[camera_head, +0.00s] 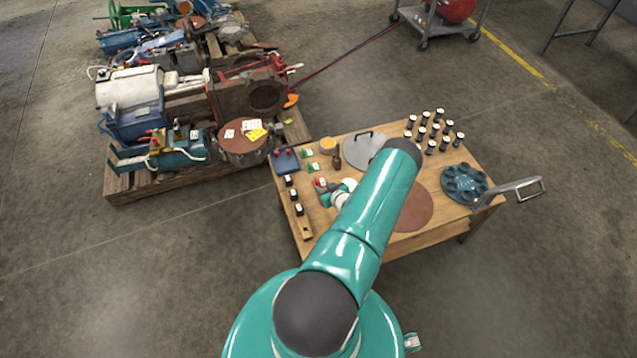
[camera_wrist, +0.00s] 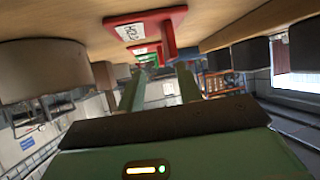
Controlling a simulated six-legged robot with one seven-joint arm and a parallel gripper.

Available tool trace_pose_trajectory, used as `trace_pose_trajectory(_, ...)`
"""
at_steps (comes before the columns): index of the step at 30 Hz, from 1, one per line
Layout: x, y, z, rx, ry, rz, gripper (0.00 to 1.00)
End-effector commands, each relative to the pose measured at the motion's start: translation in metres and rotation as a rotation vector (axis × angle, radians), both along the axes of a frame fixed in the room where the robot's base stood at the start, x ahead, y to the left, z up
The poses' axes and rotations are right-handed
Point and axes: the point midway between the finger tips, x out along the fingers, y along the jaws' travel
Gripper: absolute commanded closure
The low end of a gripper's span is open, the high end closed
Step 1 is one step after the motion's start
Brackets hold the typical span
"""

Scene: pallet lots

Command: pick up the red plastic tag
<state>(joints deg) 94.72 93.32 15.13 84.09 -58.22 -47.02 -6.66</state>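The red plastic tag (camera_wrist: 148,22) is a flat red plate with a white label reading HOLD and a raised red tab. The wrist view is upside down, so the tag lies on the tabletop at the top of that picture. In the head view the tag (camera_head: 319,183) is small, near the table's left side, right beside my gripper (camera_head: 328,196). In the wrist view my gripper (camera_wrist: 160,72) has its two green fingers apart with nothing between them. The tag's tab appears ahead of the fingers, roughly in line with the gap.
Green tags (camera_head: 310,167) lie behind the red one. A tan can (camera_head: 328,145), a dark bottle (camera_head: 337,162) and a blue box (camera_head: 286,161) stand close by. A loaded pallet (camera_head: 125,189) is left of the table.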

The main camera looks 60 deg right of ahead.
Motion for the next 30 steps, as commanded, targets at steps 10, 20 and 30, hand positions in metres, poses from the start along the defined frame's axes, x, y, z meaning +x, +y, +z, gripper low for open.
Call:
trace_pose_trajectory(10,0.037,-0.026,-0.015,-0.001,-0.001,-0.001,0.65)
trace_pose_trajectory(20,0.04,-0.028,-0.017,-0.001,0.0,0.0,0.73)
trace_pose_trajectory(30,0.04,-0.028,-0.017,-0.001,0.0,0.0,1.0)
